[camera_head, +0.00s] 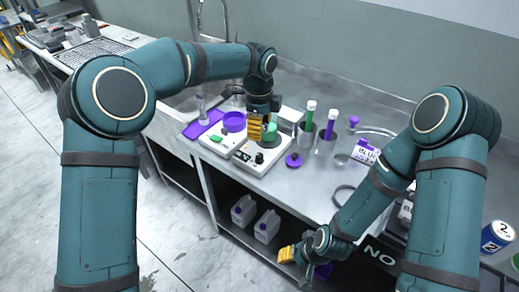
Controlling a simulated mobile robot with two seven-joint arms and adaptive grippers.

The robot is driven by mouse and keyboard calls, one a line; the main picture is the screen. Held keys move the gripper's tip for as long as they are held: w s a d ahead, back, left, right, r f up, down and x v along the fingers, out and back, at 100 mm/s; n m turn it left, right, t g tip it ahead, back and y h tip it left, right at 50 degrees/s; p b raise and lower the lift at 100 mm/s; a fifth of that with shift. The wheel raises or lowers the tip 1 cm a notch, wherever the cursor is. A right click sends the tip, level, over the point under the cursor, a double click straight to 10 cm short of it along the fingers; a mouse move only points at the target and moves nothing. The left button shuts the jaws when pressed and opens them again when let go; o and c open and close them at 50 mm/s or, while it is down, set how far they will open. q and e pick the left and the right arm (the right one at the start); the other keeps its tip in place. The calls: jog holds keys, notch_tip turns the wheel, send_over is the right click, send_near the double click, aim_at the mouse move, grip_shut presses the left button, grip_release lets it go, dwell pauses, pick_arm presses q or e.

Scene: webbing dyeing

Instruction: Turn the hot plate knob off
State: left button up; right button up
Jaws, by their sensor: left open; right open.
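A white hot plate (247,165) with a black knob (259,158) on its front sits on the steel counter. My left gripper (262,130), with yellow fingers, is over the rear part of this unit, behind the knob and apart from it. It is open, and a green round thing (272,127) shows beside its fingers; I cannot tell whether they touch. The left gripper hides part of the plate's top. My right gripper (289,256) is open and empty, low in front of the counter, far from the knob. The knob's exact setting is too small to read.
Left of the hot plate is another white unit (218,149) with a purple dish (233,121). White jugs (266,226) stand on the lower shelf. The counter's front middle is clear.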

aim_at(259, 155)
pick_arm(q)
notch_tip(259, 155, down, 13)
jog(key=b, duration=0.2)
jog(key=shift+w+a+r+b, duration=0.1)
jog(key=shift+w+r+b, duration=0.1)
jog(key=shift+b, duration=0.15)
grip_shut()
